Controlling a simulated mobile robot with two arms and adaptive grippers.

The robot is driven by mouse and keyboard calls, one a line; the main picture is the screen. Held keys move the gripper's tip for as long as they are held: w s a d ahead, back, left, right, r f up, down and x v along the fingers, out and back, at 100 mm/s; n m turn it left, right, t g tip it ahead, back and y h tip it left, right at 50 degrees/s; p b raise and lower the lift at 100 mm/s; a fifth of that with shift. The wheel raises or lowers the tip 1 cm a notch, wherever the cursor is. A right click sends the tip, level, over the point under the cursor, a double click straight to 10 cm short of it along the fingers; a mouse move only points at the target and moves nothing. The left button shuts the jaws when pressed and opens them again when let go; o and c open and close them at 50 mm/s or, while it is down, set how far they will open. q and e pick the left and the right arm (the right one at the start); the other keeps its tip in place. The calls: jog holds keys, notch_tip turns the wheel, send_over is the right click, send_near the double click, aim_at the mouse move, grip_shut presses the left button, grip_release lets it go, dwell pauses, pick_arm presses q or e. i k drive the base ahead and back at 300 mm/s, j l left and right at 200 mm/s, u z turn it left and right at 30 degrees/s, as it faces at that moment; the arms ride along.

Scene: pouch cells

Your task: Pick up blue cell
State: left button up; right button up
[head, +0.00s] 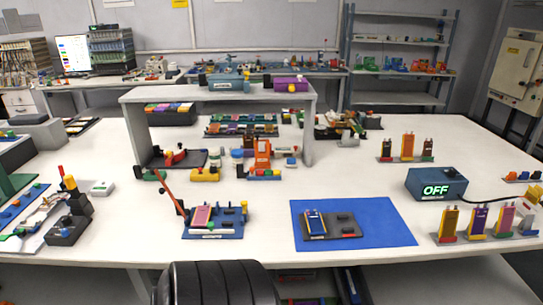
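A small blue cell (315,223) with a pale edge lies in the left part of a dark grey holder (347,234). The holder rests on a flat blue mat (385,215) at the front middle of the white table. The right part of the holder shows dark with small raised pieces and no cell on it. Neither my left nor my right gripper is in the head view. A black ribbed part at the bottom edge shows no fingers.
A blue fixture (228,228) with a pink cell (202,217) and a red lever stands left of the mat. A white raised shelf (222,93) stands behind.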

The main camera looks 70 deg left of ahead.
aim_at(314, 225)
jog(key=u, duration=1.9)
